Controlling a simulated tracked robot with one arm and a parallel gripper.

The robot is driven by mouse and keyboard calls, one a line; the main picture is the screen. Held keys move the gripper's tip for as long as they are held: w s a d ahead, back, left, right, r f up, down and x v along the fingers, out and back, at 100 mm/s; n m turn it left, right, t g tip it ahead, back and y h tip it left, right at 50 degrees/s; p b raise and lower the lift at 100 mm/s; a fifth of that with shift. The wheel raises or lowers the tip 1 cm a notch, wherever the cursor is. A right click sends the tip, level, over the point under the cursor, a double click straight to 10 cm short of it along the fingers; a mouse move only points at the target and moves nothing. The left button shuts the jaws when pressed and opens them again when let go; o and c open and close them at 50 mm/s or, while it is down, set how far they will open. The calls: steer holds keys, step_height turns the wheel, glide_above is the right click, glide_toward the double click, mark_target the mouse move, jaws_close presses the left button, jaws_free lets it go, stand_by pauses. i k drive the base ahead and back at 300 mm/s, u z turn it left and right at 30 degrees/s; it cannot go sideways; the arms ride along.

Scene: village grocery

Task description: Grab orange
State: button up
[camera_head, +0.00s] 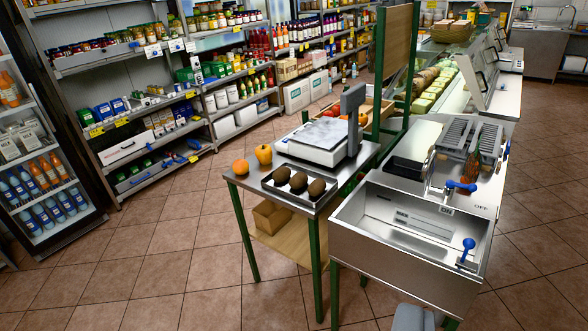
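The orange (240,167) is a small round fruit at the left end of a metal-topped table (243,181), near its edge. A dark tray (300,202) with three brown oval fruits lies in front and to the right. No gripper fingers show in this view. A grey piece is cut off at the bottom edge, and I cannot tell what it is.
A white scale (318,143) stands behind the tray on the table. A metal sink-like unit (372,242) with blue-handled levers adjoins at right. A drinks fridge (40,165) and stocked shelves (150,103) line the left and back. The tiled floor left of the table is clear.

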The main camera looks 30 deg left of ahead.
mark_target(241, 167)
steer(key=z, duration=0.05)
steer(key=i, duration=1.85)
steer(key=u, duration=2.75)
steer(key=i, duration=1.65)
steer(key=z, duration=2.4)
